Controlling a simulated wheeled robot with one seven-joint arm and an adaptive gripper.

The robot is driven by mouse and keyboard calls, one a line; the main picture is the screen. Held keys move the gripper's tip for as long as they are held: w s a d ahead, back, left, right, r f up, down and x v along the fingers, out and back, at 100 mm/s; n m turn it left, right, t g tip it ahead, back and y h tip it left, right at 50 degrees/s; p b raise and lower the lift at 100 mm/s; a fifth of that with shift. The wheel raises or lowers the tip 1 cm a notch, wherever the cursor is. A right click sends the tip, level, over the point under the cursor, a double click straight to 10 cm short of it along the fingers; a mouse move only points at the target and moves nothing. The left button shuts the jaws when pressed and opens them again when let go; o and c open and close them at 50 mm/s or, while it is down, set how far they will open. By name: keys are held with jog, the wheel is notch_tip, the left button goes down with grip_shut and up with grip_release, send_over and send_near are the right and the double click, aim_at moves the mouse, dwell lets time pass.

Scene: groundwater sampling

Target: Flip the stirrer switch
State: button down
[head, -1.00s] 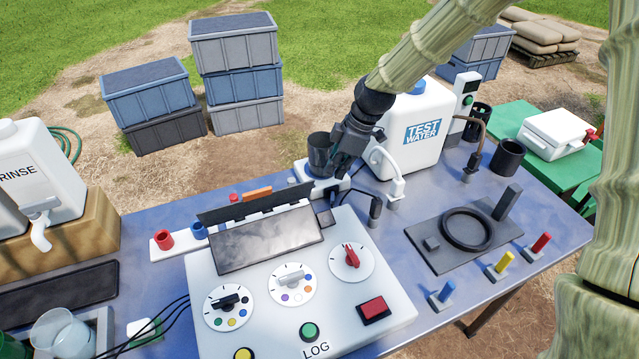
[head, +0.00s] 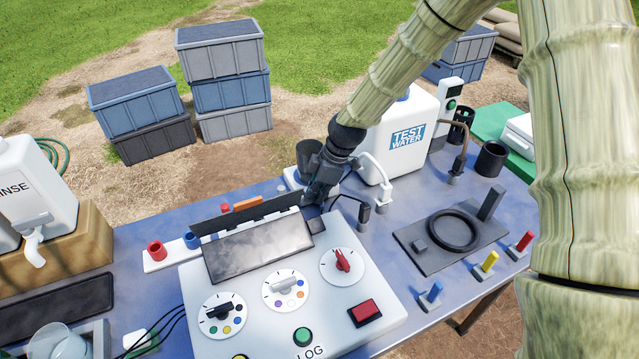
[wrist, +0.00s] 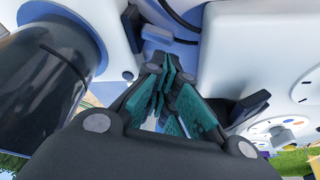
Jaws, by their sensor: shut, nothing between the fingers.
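The stirrer is a white base (head: 292,179) with a dark cup (head: 308,151) on it, behind the console. In the wrist view the dark cup (wrist: 40,80) fills the left side, with the white base (wrist: 112,28) next to it. A small black part (wrist: 132,26) on that base's edge looks like the stirrer switch; which way it is set I cannot tell. My gripper (head: 312,200) is shut and empty, low between the stirrer and the console's rear edge. Its teal-padded fingertips (wrist: 158,68) are close to the black part; contact is not clear. In the head view my gripper hides the switch area.
The white console (head: 255,300) with its dark screen (head: 258,247) is just in front. A small dark block (head: 316,226) is at its back corner. A black plug (head: 363,212) with a cable and the white TEST WATER container (head: 403,140) stand to the right.

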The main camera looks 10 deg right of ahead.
jog(key=shift+p+x, duration=0.3)
jog(key=shift+x, duration=1.15)
jog(key=shift+s+d+n, duration=0.1)
jog(key=shift+s+n, duration=0.05)
jog(key=shift+n, duration=0.45)
jog(key=shift+s+d+f+n+g+b, duration=0.1)
jog(key=shift+d+n+g+b, duration=0.15)
jog(key=shift+n, duration=0.3)
jog(key=shift+s+d+n+g+b, duration=0.15)
jog(key=shift+n+g+b, duration=0.1)
jog(key=shift+n, duration=0.3)
jog(key=shift+s+d+n+g, duration=0.15)
jog(key=shift+d+n+g, duration=0.15)
jog(key=shift+n, duration=0.5)
jog(key=shift+s+d+n, duration=0.2)
jog(key=shift+d+n, duration=0.15)
jog(key=shift+n, duration=0.45)
jog(key=shift+g, duration=0.3)
jog(key=shift+a, duration=0.1)
jog(key=shift+s, duration=0.1)
